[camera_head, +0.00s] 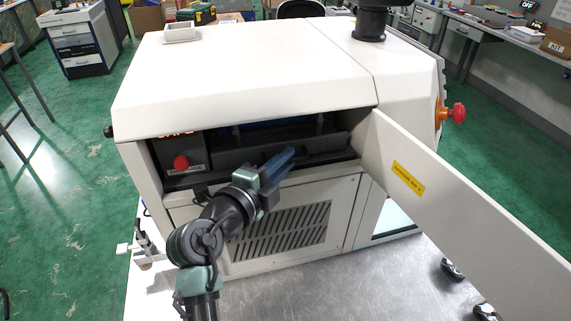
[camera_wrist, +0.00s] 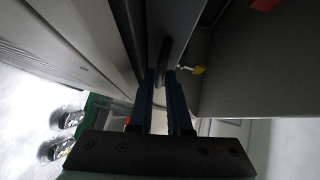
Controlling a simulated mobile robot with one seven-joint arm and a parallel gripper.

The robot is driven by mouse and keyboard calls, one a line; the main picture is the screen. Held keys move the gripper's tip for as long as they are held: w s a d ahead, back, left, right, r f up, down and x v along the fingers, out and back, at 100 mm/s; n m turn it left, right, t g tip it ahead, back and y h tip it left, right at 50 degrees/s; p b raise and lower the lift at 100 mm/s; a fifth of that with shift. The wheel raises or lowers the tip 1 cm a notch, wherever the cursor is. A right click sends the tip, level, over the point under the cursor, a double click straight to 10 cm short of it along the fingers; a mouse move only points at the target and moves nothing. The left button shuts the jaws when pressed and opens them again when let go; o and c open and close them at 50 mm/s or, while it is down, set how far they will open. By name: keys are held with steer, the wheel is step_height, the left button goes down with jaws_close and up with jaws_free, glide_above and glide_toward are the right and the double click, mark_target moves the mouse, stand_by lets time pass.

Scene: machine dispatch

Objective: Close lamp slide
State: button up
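The white machine (camera_head: 240,75) has an open front bay. Inside it a dark slide panel (camera_head: 262,153) runs across; I take this to be the lamp slide, but no label on it is readable. My gripper (camera_head: 291,154) is at the panel's front, pointing right and inward. In the wrist view its two blue fingers (camera_wrist: 160,74) are parallel with a narrow gap. A dark rounded part (camera_wrist: 164,52) lies at the fingertips, perhaps a handle. I cannot tell whether the fingers press on it. The slide's far end is hidden in the bay.
An open white door (camera_head: 455,215) with a yellow label juts out on the right, close to the gripper. A red knob (camera_head: 181,162) is left in the bay. A red button (camera_head: 459,113) is on the machine's right side. The metal table (camera_head: 330,285) is clear in front.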

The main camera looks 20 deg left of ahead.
steer(key=o, duration=0.3)
steer(key=shift+w+a, duration=0.1)
steer(key=shift+o, duration=0.2)
steer(key=shift+f, duration=0.1)
steer(key=shift+f, duration=0.1)
steer(key=shift+d, duration=0.25)
